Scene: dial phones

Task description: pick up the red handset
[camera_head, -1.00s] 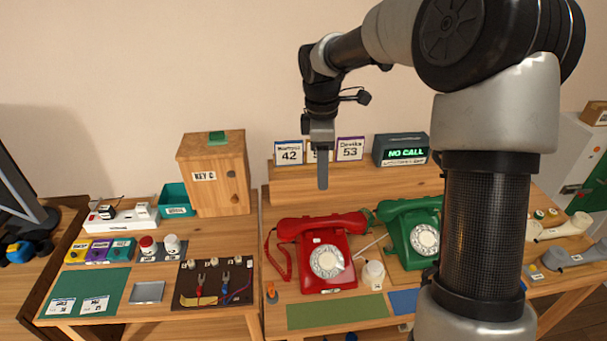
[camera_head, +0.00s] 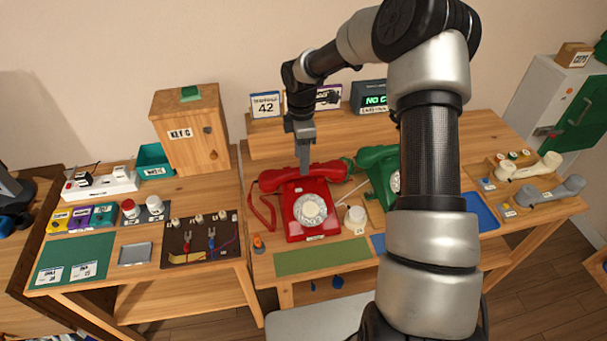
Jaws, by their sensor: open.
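The red handset (camera_head: 325,174) lies across the cradle of the red dial phone (camera_head: 311,210) in the head view, with its coiled cord hanging at the left. My gripper (camera_head: 304,168) points down at the handset's middle-left part, its tip overlapping the handset in the picture. Only one finger shows from this side, so the gap between the fingers is hidden. I cannot tell whether the finger touches the handset. The handset still rests on the phone.
A green phone (camera_head: 378,172) stands just right, partly behind my arm. A white cup-like object (camera_head: 355,217) is beside the red phone. A green mat (camera_head: 322,257) lies in front. A raised shelf (camera_head: 270,141) with number cards and a NO CALL display (camera_head: 371,98) stands behind.

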